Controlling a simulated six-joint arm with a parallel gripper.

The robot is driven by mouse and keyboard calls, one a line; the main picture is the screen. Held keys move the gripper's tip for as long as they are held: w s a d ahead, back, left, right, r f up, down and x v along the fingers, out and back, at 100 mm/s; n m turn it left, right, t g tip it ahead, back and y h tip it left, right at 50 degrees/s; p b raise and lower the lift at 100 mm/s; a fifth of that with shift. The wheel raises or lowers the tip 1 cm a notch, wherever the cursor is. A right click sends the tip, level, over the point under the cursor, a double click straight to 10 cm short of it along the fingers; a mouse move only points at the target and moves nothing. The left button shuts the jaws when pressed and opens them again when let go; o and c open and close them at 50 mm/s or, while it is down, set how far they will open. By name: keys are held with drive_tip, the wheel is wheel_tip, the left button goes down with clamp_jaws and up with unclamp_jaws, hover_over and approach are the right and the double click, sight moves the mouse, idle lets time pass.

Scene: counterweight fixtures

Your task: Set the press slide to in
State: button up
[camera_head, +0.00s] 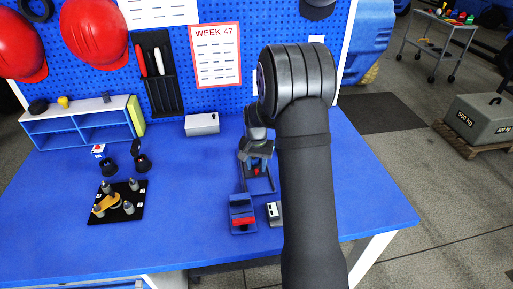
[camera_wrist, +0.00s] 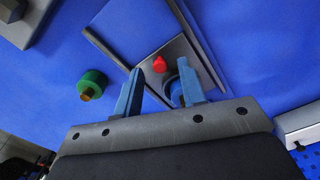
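The press fixture, a dark rail with a blue block, stands at the middle right of the blue table; its blue front block (camera_head: 242,214) carries a red bar. My gripper (camera_head: 257,160) is over the rear part of the rail and hides some of it. In the wrist view my gripper (camera_wrist: 160,82) is open, with its two blue fingers apart. A small red knob (camera_wrist: 160,64) on a grey plate (camera_wrist: 181,50) shows between the fingertips. A round blue part (camera_wrist: 174,92) is close to the right finger; whether they touch I cannot tell. I cannot tell the slide's exact position.
A small grey box (camera_head: 275,213) stands right of the press. A green knob (camera_wrist: 91,84) lies left of the fingers in the wrist view. A black board with pegs (camera_head: 118,201) is at the left, a grey box (camera_head: 202,124) at the back. The table between is clear.

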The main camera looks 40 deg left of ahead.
wheel_tip(320, 180, up, 16)
drive_tip(key=shift+r, duration=0.2)
drive_tip(key=shift+s, duration=0.1)
drive_tip(key=s+f+m+t, duration=0.1)
drive_tip(key=s+m+t, duration=0.35)
drive_tip(key=s, duration=0.25)
drive_tip(key=x, duration=1.7)
drive_tip(key=shift+s+f, duration=0.1)
drive_tip(key=shift+f, duration=0.2)
drive_tip(key=shift+a, duration=0.1)
clamp_jaws()
